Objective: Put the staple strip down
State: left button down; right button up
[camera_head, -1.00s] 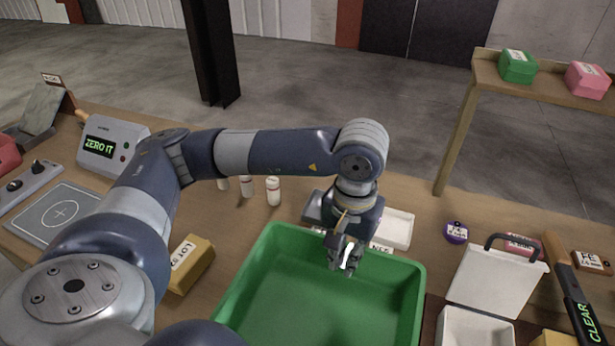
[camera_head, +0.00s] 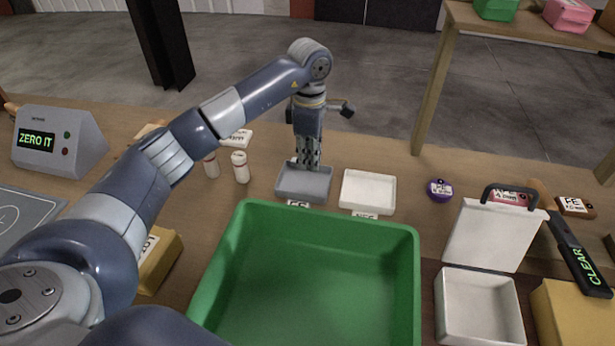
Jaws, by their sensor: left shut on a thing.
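My left gripper (camera_head: 308,160) points down into the small grey tray (camera_head: 303,190) behind the green bin. Its fingers are shut, with the tips at or just above the tray's floor. The staple strip cannot be made out; it is small or hidden by the fingers. My right gripper does not show.
The large green bin (camera_head: 234,262) stands empty in front. A white tray (camera_head: 368,190) sits right of the grey tray, and white bottles (camera_head: 240,167) stand left. A lidded white box (camera_head: 480,310), a purple puck (camera_head: 439,190) and a wand detector (camera_head: 580,257) are at right.

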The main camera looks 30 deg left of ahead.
aim_at(309, 184)
pick_arm(q)
jog(key=shift+f, duration=1.1)
jog(key=shift+f+p, duration=0.5)
jog(key=shift+f, duration=1.6)
jog(key=c, duration=1.6)
grip_release()
jog(key=shift+o, duration=0.2)
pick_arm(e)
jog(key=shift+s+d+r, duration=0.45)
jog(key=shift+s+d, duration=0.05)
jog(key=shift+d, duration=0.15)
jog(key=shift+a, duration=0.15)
